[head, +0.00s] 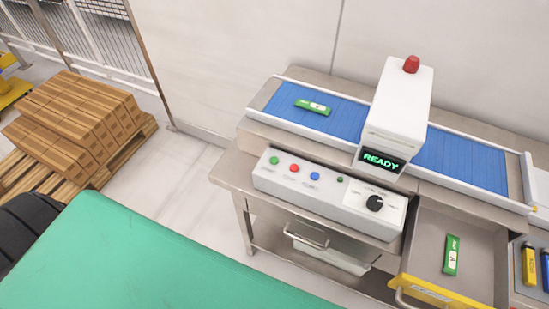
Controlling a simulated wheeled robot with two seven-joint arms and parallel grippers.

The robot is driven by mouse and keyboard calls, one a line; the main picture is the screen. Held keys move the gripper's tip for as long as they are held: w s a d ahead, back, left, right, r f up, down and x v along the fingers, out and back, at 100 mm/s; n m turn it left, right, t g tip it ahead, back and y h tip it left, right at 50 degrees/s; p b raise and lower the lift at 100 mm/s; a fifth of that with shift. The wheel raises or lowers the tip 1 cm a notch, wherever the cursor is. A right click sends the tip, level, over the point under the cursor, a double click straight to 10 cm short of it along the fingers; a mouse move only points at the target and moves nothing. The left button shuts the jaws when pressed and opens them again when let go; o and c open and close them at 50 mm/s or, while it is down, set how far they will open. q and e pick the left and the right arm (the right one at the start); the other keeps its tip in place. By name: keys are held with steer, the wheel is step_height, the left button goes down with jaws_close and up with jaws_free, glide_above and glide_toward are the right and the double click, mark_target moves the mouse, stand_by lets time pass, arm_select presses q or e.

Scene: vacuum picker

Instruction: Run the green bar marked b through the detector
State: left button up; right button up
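A green bar (313,106) with a white label lies flat on the blue belt (335,121), left of the detector head. Its letter is too small to read surely. A second green bar (452,255) lies in the open metal drawer (482,250) at the lower right; its label looks like an A, but I cannot be certain. The white detector (403,92) straddles the belt, with a red lamp (411,64) on top and a screen (381,161) reading READY. Neither of my grippers is in view.
The control panel (325,197) has green, red and blue buttons and a black knob (375,203). Yellow and blue bars (529,264) lie at the right edge. A large green surface (150,260) fills the lower left. Stacked boxes (75,120) stand on a pallet behind it.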

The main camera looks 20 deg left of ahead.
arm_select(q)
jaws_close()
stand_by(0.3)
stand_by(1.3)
